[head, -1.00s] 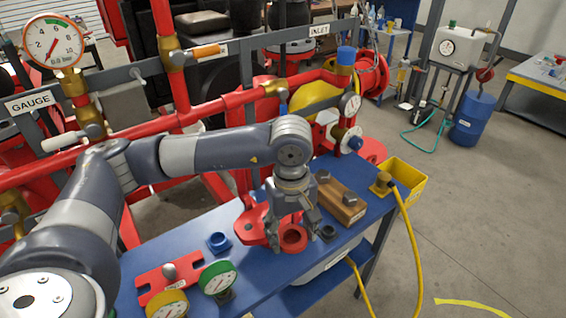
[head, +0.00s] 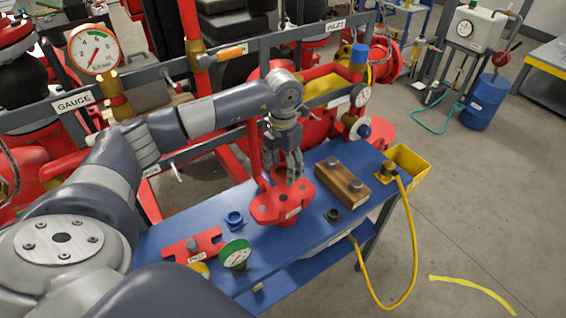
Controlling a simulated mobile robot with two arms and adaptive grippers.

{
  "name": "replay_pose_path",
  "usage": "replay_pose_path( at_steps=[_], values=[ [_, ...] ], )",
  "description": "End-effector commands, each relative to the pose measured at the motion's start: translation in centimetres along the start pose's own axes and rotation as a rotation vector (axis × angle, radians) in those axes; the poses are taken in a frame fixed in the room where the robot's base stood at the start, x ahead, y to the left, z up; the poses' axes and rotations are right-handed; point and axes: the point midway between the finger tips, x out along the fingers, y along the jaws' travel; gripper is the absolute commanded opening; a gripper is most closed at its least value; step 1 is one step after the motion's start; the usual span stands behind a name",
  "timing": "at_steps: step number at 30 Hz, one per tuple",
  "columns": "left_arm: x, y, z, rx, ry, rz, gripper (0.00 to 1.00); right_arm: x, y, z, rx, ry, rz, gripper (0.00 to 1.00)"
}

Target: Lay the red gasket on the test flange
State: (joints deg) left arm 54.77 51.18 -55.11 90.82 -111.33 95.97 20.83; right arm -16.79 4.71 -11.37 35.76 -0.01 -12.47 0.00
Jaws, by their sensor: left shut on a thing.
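The test flange (head: 265,209), a red lobed plate with dark holes, stands on the blue bench. My left gripper (head: 293,177) points down over the far side of the flange. It is shut on the red gasket (head: 278,174), which shows only as a small red patch by the fingers. Red against red makes its outline hard to tell, and the fingers hide part of it. I cannot tell whether the gasket touches the flange. My right gripper is not in view.
The blue bench (head: 210,260) also carries a wooden block (head: 342,184) with bolts, a blue ring fitting (head: 234,219), a red plate (head: 190,247) and a green gauge (head: 236,254). A yellow bin (head: 407,167) is at its right end. Red pipes (head: 215,143) run behind.

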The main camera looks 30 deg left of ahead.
Motion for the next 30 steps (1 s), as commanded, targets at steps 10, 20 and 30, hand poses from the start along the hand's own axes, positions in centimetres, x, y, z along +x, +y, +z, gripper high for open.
replay_pose_path(
  at_steps=[10,20,30],
  values=[
    [2.4,-0.1,0.0,0.002,0.001,-0.001,0.35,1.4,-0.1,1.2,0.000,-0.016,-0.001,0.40],
    [5.4,-0.1,0.0,0.004,-0.001,-0.001,0.35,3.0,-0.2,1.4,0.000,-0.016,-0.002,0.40],
    [5.9,-0.1,0.0,0.004,0.000,0.000,0.35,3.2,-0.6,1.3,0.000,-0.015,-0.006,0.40]
  ],
)
